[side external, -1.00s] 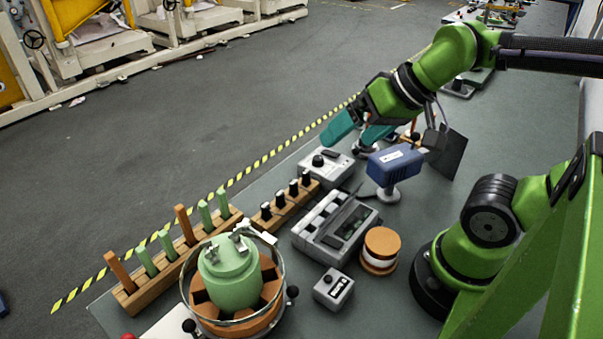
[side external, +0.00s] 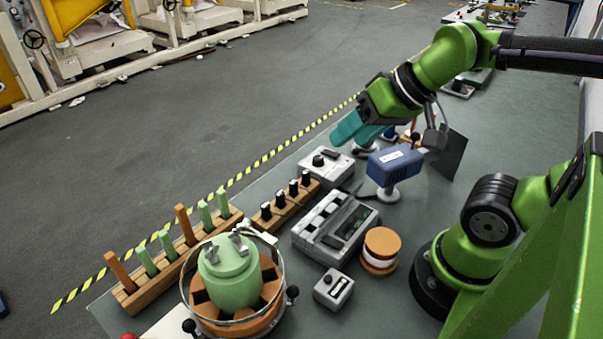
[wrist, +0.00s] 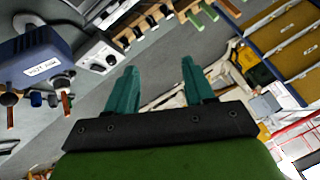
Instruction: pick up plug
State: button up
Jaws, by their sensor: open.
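I cannot tell for sure which thing is the plug. Several black-capped pieces (side external: 293,188) stand upright in a row in a wooden block; this row also shows at the top of the wrist view (wrist: 151,20). Green and orange pegs (side external: 183,224) stand in a longer wooden rack. Small dark and copper-coloured pieces (wrist: 67,103) show beside a blue box (wrist: 42,62) in the wrist view. My gripper (side external: 357,131), with teal fingers, is in the air above the far part of the bench. It is open and empty, with clear space between its fingertips (wrist: 159,70).
The blue box on a stand (side external: 395,162) is close to the right of my gripper. A grey knobbed box (side external: 327,165), a grey instrument (side external: 337,224) and an orange-and-white spool (side external: 379,250) stand nearer. A glass-ringed green vessel (side external: 230,276) fills the near left bench.

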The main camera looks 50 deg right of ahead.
jog(key=n+g, duration=0.6)
jog(key=n, duration=0.7)
send_over(280, 193)
jog(key=s+d, duration=0.2)
jog(key=d+x, duration=0.1)
jog(key=x, duration=0.3)
jog(key=shift+h, duration=0.4)
jog(key=f, duration=0.5)
jog(key=w+a+f, duration=0.1)
jog(key=f, duration=0.5)
jog(key=a+f, duration=0.1)
jog(key=f, duration=0.5)
jog(key=shift+w+a, duration=0.15)
jog(key=shift+w, duration=0.15)
jog(key=shift+c, duration=0.2)
grip_shut()
